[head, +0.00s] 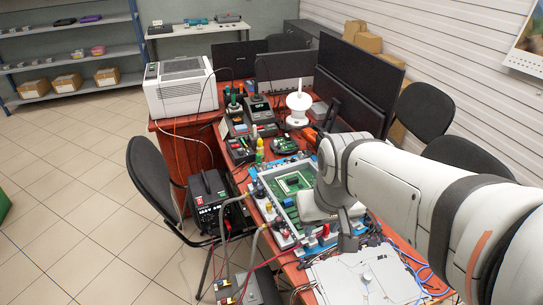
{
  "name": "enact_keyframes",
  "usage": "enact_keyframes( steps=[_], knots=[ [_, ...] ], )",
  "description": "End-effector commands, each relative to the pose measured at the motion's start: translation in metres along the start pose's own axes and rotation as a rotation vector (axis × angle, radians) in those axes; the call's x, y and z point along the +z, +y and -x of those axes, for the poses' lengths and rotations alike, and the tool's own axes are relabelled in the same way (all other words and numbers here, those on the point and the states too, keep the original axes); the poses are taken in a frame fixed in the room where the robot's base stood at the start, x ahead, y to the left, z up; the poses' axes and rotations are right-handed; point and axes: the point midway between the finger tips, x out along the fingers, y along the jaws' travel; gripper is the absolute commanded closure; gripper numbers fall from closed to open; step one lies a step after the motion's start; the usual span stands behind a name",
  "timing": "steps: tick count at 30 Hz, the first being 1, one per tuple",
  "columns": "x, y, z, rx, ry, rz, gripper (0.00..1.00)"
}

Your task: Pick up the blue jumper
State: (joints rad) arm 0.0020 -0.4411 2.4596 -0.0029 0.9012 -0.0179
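I cannot make out the blue jumper for certain. A small blue part (287,202) shows on the near side of the green circuit board (305,180), but it is too small to identify. Thin blue cables (412,262) lie at the table's right edge beside a pale flat panel. My gripper (348,238) is a dark shape pointing down at the end of my white arm, above the near part of the bench. Its fingers are small and partly merged with the clutter, so I cannot see whether they are open or hold anything. My arm hides part of the bench.
The red-brown bench (272,150) is crowded with instruments. A pale panel (360,276) lies at its near end. A white boxy machine (181,87), black monitors (358,80) and a white spool (298,104) stand further back. A black chair (150,178) is at left, beside open tiled floor.

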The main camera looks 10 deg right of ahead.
Motion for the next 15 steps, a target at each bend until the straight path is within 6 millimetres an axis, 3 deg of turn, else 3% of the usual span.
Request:
enact_keyframes(
  steps=[8, 15],
  knots=[
    [-0.083, -0.001, -0.030, -0.003, -0.064, 0.068, 0.62],
    [-0.158, 0.001, -0.081, -0.011, -0.121, 0.141, 0.62]
  ],
)
